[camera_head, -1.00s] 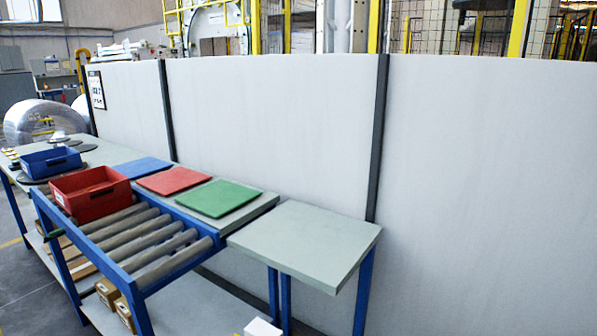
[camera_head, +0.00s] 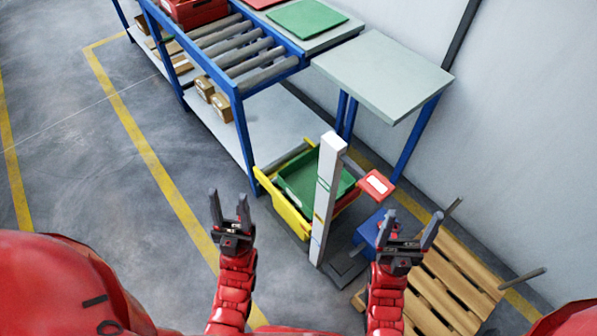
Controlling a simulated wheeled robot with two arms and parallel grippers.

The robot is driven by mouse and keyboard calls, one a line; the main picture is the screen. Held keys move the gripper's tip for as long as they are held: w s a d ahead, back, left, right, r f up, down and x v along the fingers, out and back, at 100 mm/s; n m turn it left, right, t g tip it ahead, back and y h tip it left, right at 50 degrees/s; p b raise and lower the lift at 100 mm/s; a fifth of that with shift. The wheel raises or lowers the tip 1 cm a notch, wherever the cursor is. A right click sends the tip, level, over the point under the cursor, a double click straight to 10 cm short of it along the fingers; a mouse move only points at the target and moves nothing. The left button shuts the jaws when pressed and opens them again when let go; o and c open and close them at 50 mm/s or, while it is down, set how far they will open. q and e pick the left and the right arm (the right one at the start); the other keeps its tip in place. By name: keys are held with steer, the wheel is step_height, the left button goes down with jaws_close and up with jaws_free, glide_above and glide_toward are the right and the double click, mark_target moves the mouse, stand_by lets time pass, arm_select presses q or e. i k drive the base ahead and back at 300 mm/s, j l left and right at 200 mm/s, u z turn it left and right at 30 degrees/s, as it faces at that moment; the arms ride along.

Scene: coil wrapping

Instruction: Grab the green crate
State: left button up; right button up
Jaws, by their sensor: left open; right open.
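The green crate (camera_head: 296,186) is on the lower right of the roller table, low near the floor, nested in or on a yellow crate (camera_head: 290,216). A white upright post (camera_head: 325,195) stands in front of it and hides part of it. A red edge shows under its right side. My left gripper (camera_head: 228,197) is open and empty, in front of the crates and to their left in the picture. My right gripper (camera_head: 412,215) is open and empty, to the right of the crates. Neither touches the green crate.
A blue crate (camera_head: 372,228) sits right of the post, beside a wooden pallet (camera_head: 440,285). A red-and-white panel (camera_head: 376,184) juts from the post. The roller table (camera_head: 240,45), a grey side table (camera_head: 385,72) and the wall bound the back. The floor at left is clear.

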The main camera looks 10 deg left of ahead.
mark_target(298, 179)
steer(key=i+j+z, duration=0.2)
steer(key=j, duration=0.5)
steer(key=i+j+z, duration=0.1)
steer(key=j+z, duration=0.15)
steer(key=j, duration=0.5)
steer(key=j+z, duration=0.2)
steer(key=j, duration=0.55)
steer(key=i+j+z, duration=0.1)
steer(key=j, duration=0.3)
steer(key=i+j+z, duration=0.1)
steer(key=j, duration=0.25)
steer(key=i+j, duration=0.15)
steer(key=j, duration=0.25)
steer(key=i+z, duration=0.05)
